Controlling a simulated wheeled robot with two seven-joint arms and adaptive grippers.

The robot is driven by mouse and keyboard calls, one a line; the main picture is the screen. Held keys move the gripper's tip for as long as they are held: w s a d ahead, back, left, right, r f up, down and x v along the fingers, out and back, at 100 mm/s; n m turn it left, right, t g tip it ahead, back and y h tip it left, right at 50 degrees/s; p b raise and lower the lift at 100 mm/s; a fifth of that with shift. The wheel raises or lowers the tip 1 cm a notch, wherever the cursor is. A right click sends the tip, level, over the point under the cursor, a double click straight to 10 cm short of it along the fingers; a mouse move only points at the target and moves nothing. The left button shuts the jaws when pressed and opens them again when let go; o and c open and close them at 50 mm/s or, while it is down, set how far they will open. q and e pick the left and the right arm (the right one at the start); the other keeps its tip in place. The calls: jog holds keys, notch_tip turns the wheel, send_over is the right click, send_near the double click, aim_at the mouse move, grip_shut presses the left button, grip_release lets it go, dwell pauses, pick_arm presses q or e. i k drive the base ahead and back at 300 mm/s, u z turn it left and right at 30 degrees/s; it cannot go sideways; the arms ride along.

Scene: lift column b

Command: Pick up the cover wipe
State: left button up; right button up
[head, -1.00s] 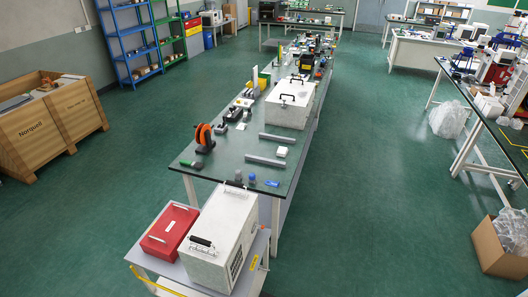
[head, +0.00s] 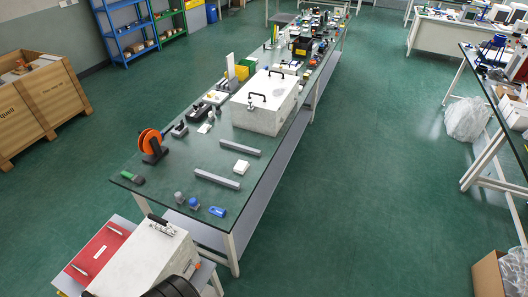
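A small white square pad (head: 241,166), which may be the cover wipe, lies flat on the long dark-green bench (head: 190,160). It sits between two grey bars (head: 217,179), near the front part of the bench. A smaller flat white piece (head: 204,128) lies further left, close to several dark small devices; I cannot tell what it is. No gripper fingers show in the head view. A dark ribbed rounded shape at the bottom edge, probably a part of my own arm, covers part of the white case on the cart.
A large white case (head: 265,102) with black handles stands behind the pad. An orange reel (head: 149,141), a green-handled tool (head: 132,178) and a blue item (head: 217,211) are nearby.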

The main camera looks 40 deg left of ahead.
aim_at(241, 167)
jog(key=i, duration=1.55)
jog(key=u, duration=1.5)
